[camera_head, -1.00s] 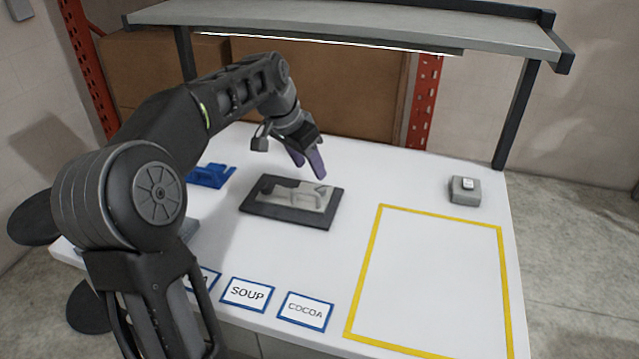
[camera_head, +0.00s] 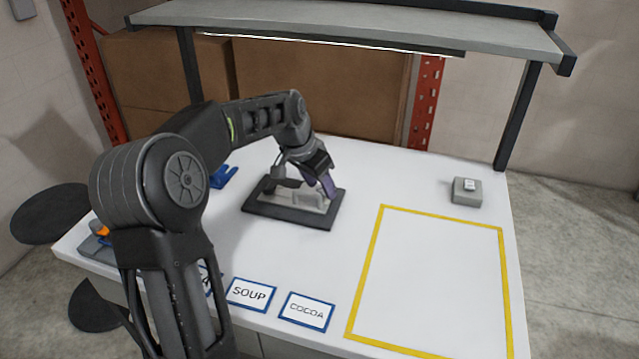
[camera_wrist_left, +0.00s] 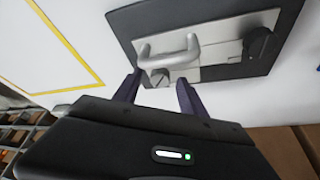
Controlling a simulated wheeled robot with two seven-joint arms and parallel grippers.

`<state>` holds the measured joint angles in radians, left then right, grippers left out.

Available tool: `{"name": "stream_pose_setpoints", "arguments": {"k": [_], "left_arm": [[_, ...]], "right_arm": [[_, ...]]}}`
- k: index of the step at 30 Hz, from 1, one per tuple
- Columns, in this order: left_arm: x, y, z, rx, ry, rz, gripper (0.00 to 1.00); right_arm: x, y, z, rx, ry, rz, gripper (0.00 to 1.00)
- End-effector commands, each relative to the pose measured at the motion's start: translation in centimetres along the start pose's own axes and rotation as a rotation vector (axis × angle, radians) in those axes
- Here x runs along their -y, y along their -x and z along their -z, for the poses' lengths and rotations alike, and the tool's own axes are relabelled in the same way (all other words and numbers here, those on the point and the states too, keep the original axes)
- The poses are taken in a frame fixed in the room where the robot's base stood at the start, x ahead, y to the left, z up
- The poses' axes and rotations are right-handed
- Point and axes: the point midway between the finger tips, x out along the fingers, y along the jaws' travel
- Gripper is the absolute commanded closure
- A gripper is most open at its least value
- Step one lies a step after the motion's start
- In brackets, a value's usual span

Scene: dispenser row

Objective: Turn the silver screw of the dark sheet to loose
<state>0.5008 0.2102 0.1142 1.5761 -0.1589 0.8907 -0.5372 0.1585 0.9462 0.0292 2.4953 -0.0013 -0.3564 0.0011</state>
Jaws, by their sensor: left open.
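The dark sheet (camera_head: 268,210) lies on the white table, with a light metal plate on it. In the left wrist view the dark sheet (camera_wrist_left: 135,17) carries that plate (camera_wrist_left: 222,58), a silver handle (camera_wrist_left: 170,52), a slotted silver screw (camera_wrist_left: 159,78) and a black knob (camera_wrist_left: 262,45). My left gripper (camera_head: 327,188) is over the sheet, pointing down. In the wrist view its two purple fingers (camera_wrist_left: 158,92) are apart, one to each side of the screw, with nothing between them; I cannot tell whether they touch it. My right gripper is not in view.
A yellow-outlined area (camera_head: 440,212) fills the table's right side and is empty. A grey box with a white button (camera_head: 467,191) stands behind it. Label cards, SOUP (camera_head: 250,294) and COCOA (camera_head: 306,311), line the front. A blue piece (camera_head: 222,176) lies behind my arm. A shelf (camera_head: 350,30) overhangs the back.

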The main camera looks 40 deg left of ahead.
Motion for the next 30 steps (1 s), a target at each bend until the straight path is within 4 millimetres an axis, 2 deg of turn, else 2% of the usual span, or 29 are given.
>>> {"name": "stream_pose_setpoints", "arguments": {"k": [2,19,30], "left_arm": [[0.00,0.01,0.00,0.000,0.000,0.000,0.54],[0.00,0.04,0.00,0.000,0.000,0.000,1.00],[-0.02,0.03,0.01,0.000,0.008,0.003,1.00]], "right_arm": [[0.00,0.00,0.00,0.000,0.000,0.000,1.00],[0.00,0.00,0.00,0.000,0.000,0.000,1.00],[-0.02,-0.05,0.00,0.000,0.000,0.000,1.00]]}}
